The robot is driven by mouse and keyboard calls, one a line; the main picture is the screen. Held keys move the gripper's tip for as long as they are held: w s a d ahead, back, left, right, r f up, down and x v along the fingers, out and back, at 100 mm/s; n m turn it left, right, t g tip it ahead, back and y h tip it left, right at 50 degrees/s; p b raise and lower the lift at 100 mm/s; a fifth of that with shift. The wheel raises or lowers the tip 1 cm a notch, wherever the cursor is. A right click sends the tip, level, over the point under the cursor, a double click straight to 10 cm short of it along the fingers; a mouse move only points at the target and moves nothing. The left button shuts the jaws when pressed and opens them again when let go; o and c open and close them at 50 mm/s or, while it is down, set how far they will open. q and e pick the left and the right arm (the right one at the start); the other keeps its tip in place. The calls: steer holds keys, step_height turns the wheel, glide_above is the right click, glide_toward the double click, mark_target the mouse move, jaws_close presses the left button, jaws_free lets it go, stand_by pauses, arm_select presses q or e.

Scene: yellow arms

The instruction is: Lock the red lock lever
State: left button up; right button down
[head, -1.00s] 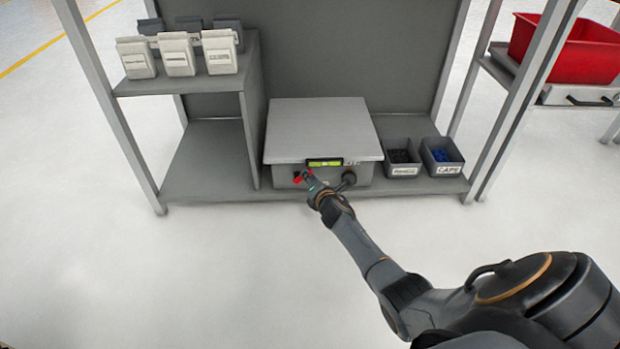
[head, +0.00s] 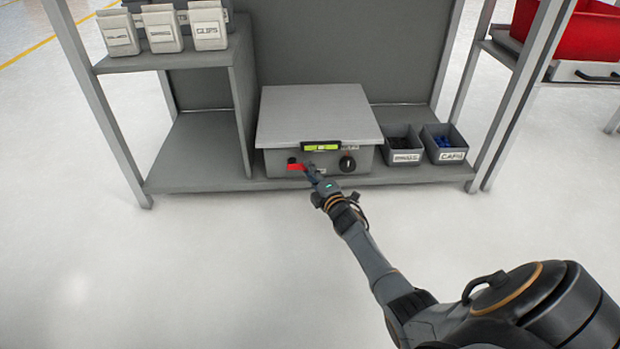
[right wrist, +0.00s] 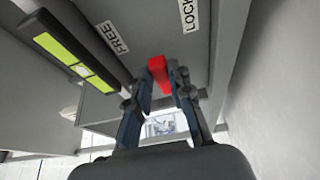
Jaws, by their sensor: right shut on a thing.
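The red lock lever (head: 296,166) is on the front face of a grey box (head: 318,113), left of a black round knob. In the right wrist view the lever (right wrist: 158,68) is between my fingertips, near the labels FREE (right wrist: 112,36) and LOCK (right wrist: 188,14). My right gripper (head: 309,171) is shut on the lever, reaching in from the lower right. In the head view the fingers partly cover the lever's right end. My left gripper is not in view.
A green-yellow level (head: 321,147) is at the box's front top edge, close above the gripper. The black knob (head: 347,164) is just right. Two small bins (head: 404,157) stand right of the box. A shelf divider (head: 240,110) stands left. The floor in front is clear.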

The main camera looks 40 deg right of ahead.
steer(key=shift+w+a+f+m+t+h+b, duration=0.2)
steer(key=shift+f+m+t+h+b, duration=0.4)
steer(key=shift+m, duration=1)
steer(key=shift+w+a+f+m+t+h+b, duration=0.1)
steer(key=shift+a+f+m+t+h+b, duration=0.15)
steer(key=shift+f+m+b, duration=0.9)
steer(key=shift+w+a+f+m+t+h+b, duration=0.1)
steer(key=shift+a+f+m+t+h+b, duration=0.25)
steer(key=shift+m, duration=1.7)
steer(key=shift+d+r+h, duration=0.15)
steer(key=shift+h, duration=0.15)
steer(key=c, duration=1.2)
jaws_free()
steer(key=shift+r, duration=0.1)
